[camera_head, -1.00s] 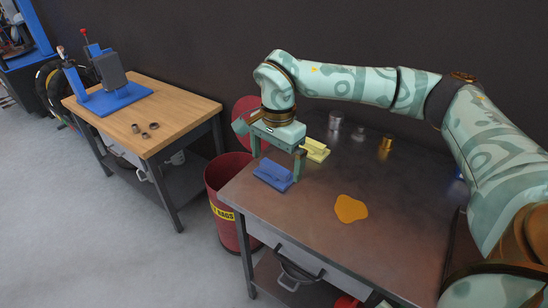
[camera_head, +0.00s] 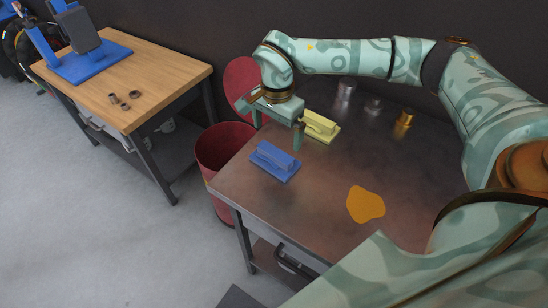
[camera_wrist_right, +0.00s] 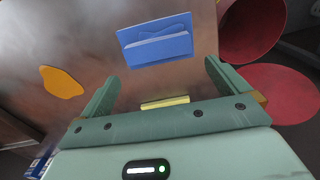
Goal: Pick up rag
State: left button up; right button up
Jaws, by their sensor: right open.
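A blue rag (camera_head: 275,161) with a raised fold lies near the left end of the metal workbench. A yellow rag (camera_head: 319,126) of similar shape lies behind it to the right. My right gripper (camera_head: 278,132) is open and empty, above the bench and just behind the blue rag in the head view. In the right wrist view, the blue rag (camera_wrist_right: 155,42) shows beyond the two fingers (camera_wrist_right: 161,74). The yellow rag (camera_wrist_right: 165,103) shows partly between them, cut off by the gripper body. My left gripper is not in view.
The metal bench (camera_head: 315,180) also bears a flat orange patch (camera_head: 365,204) and several small metal parts at the back. A red bin (camera_head: 222,150) with its lid raised stands off the bench's left end. A wooden-topped table (camera_head: 165,85) is further left.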

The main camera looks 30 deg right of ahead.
aim_at(275, 152)
jog(key=shift+s+a+f, duration=0.1)
jog(key=shift+f, duration=0.55)
jog(key=shift+a+f, duration=0.1)
jog(key=shift+f, duration=0.25)
jog(key=f, duration=0.1)
jog(key=f+b, duration=0.1)
jog(key=f, duration=0.2)
jog(key=shift+s+a+f+b, duration=0.2)
jog(key=shift+a+f+b, duration=0.05)
jog(key=shift+b, duration=0.1)
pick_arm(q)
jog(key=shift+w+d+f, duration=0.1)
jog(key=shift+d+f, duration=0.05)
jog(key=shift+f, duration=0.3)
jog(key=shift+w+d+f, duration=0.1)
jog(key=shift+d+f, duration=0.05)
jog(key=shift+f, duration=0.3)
pick_arm(e)
jog(key=shift+r, duration=0.1)
jog(key=c, duration=0.6)
